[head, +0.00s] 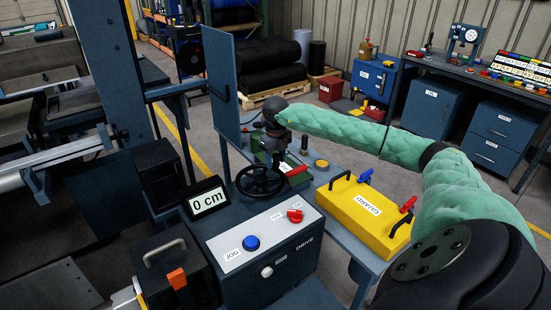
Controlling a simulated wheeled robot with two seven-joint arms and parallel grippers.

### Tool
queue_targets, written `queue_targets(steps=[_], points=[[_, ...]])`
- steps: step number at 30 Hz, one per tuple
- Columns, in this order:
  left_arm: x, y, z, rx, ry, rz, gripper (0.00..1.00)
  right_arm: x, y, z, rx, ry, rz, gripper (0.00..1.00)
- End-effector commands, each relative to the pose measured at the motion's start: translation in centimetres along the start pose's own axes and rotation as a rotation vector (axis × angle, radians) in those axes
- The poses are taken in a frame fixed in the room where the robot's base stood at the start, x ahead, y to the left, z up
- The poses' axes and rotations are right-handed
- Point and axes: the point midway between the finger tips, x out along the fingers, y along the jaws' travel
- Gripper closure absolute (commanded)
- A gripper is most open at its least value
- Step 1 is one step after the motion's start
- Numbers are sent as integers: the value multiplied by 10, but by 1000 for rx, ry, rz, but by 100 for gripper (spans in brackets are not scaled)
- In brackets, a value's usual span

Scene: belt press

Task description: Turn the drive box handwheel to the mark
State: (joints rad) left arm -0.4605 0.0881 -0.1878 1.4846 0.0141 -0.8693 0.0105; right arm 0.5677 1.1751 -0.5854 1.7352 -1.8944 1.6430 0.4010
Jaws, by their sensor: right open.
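The black handwheel (261,182) stands at the back of the top of the dark drive box (262,284). A display (208,198) left of it reads "0 cm". I cannot make out a mark on the wheel. My right gripper (281,153) hangs from the end of the green-sleeved arm, just above and behind the wheel's upper edge. It is open and appears apart from the wheel; its fingers are small and partly lost against the dark wheel and a green object behind. My left gripper is not in view.
The box's sloped panel has a blue JOG button (251,243) and a red switch (295,216). A yellow GUARD cover (362,212) with black handles lies on the table to the right. A tall blue panel (224,103) stands behind left. A black case (170,275) is at front left.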

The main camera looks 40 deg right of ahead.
Motion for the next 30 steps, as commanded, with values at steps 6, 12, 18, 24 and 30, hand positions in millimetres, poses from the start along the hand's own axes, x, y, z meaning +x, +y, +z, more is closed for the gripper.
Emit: queue_targets(steps=[6,12,18,24,30], points=[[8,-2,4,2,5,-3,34,10,0,0,0,0,0,56],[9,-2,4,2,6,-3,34,11,0,0,0,-1,0,56],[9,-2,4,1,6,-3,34,10,0,0,0,-1,0,83],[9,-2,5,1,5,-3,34,10,0,0,0,-1,0,100],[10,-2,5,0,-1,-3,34,11,0,-1,16,-1,0,100]])
